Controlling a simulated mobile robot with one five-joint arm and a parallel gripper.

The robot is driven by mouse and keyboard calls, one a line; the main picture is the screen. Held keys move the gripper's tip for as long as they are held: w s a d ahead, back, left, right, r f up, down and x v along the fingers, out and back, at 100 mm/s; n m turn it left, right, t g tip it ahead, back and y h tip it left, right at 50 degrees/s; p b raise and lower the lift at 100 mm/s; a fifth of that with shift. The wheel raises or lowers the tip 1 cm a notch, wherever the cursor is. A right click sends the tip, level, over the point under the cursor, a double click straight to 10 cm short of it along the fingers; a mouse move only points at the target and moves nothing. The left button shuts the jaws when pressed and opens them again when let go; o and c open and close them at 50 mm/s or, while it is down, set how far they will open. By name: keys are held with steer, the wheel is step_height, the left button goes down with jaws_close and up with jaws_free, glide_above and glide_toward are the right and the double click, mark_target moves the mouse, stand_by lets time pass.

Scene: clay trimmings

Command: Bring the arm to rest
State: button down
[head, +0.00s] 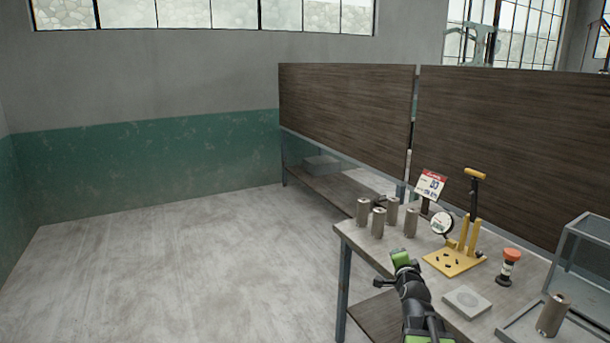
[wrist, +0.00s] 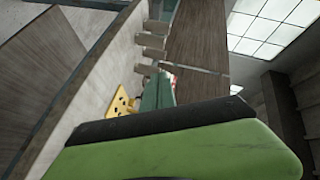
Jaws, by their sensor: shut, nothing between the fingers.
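My gripper (head: 400,257), with green at its tip, is held out above the left part of the workbench (head: 385,245) in the head view. It is shut and empty. In the wrist view, the green and black gripper body (wrist: 175,150) fills the bottom of the picture, and its narrow green tip (wrist: 158,92) points away from the camera. Several grey-brown cylinders (head: 378,222) stand on the bench just beyond the gripper. A yellow stand (head: 455,261) with a round dial is to its right, and its perforated yellow base (wrist: 120,102) shows in the wrist view.
A red-and-white card (head: 430,185) stands behind the dial. A grey block (head: 467,301), an orange-topped bottle (head: 508,266) and a tray with a cylinder (head: 553,315) lie to the right. Dark wooden panels (head: 345,105) rise behind the bench. The concrete floor (head: 170,260) at left is clear.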

steer(key=s+a+f+n+g+y, duration=0.2)
steer(key=s+a+f+n+g, duration=0.15)
steer(key=a+f, duration=0.45)
steer(key=s+a+f+n+g+y, duration=0.25)
steer(key=a+f+n, duration=0.2)
steer(key=a, duration=0.65)
steer(key=s+f+n+g+h, duration=0.1)
steer(key=s+f+n+g, duration=0.2)
steer(key=s, duration=0.5)
steer(key=s+d+f+n+g, duration=0.1)
steer(key=s+f+n+g, duration=0.2)
steer(key=s+g, duration=0.3)
steer(key=s+n, duration=0.1)
steer(key=s, duration=0.2)
steer(key=shift+s+n+g+h, duration=0.15)
steer(key=shift+n+g+h, duration=0.15)
steer(key=shift+h, duration=0.05)
steer(key=shift+d, duration=0.1)
